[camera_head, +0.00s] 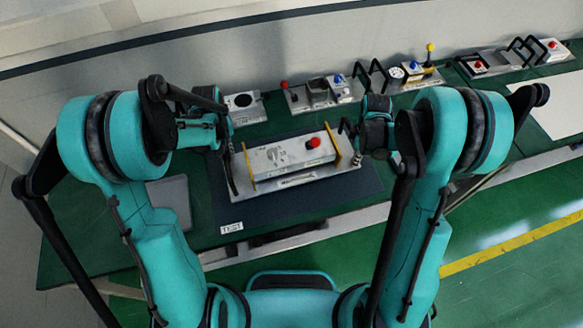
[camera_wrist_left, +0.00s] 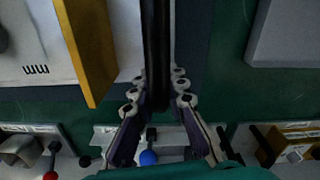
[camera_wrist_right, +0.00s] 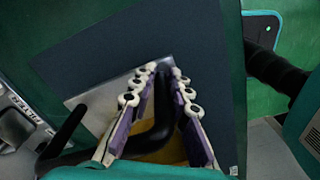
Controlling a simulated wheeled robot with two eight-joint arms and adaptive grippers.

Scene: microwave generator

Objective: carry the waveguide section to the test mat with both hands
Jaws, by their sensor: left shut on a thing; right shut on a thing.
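The waveguide section (camera_head: 290,158) is a pale box with a red knob, yellow end plates and a black handle at each end, on a metal base plate. It is over the dark blue test mat (camera_head: 270,207), which carries a "TEST" label; I cannot tell whether it touches the mat. My left gripper (camera_head: 229,150) is shut on its left handle, which shows as a black bar in the left wrist view (camera_wrist_left: 157,45). My right gripper (camera_head: 350,132) is shut on its right handle, a bent black bar in the right wrist view (camera_wrist_right: 157,135).
Behind the mat, a row of small units with coloured knobs (camera_head: 318,92) stands along the green bench. A grey flat panel (camera_head: 170,200) lies left of the mat. More black-handled units (camera_head: 515,55) stand at the far right, near a white sheet (camera_head: 548,103).

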